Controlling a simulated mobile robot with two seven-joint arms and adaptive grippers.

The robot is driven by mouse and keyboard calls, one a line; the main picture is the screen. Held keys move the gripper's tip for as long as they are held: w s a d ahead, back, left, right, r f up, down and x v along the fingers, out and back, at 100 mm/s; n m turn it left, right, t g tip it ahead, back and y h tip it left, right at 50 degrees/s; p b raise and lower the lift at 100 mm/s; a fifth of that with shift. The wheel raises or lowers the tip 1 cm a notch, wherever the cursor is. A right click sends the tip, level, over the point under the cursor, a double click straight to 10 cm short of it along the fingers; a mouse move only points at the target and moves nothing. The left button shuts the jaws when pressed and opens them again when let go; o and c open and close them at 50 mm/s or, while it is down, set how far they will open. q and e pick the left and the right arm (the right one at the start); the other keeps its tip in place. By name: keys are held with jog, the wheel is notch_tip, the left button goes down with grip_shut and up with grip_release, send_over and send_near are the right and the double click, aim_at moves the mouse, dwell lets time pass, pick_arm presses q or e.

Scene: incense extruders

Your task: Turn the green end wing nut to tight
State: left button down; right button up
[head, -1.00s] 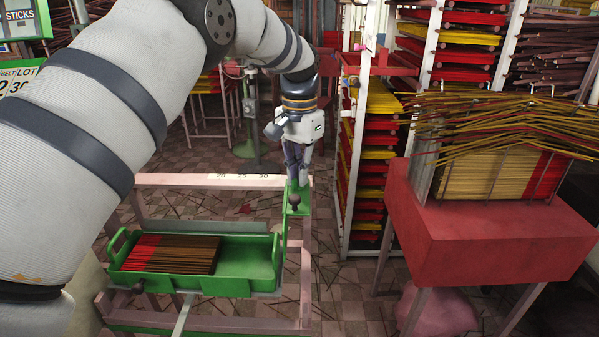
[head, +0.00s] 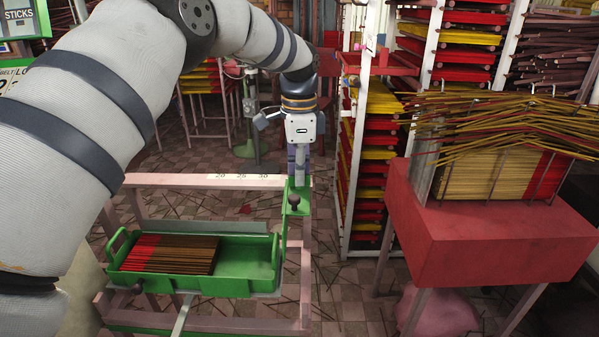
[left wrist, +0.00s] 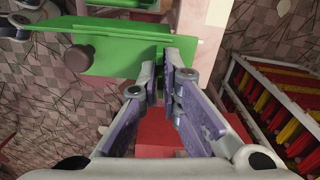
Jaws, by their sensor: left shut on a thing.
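The green end plate (head: 303,193) stands at the far right corner of the pale pink frame, with a dark round knob (head: 294,200) on it. In the left wrist view the green plate (left wrist: 120,60) spans the upper left, and the knob (left wrist: 78,58) is left of the fingers. My left gripper (head: 299,184) points down at the plate. In the left wrist view its fingertips (left wrist: 167,72) are close together at the plate's right part. It is shut on the green end wing nut, which the fingers mostly hide. My right gripper is not in view.
A green tray (head: 250,257) with red and brown sticks sits on the frame (head: 200,180), left of the plate. A white rack (head: 352,160) with red and yellow trays stands close on the right. A red table (head: 480,240) with incense sticks is farther right.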

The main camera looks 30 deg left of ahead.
pick_arm(q)
jog(key=shift+m, duration=0.5)
jog(key=c, duration=1.8)
grip_release()
notch_tip(320, 180, up, 12)
jog(key=shift+f, duration=0.1)
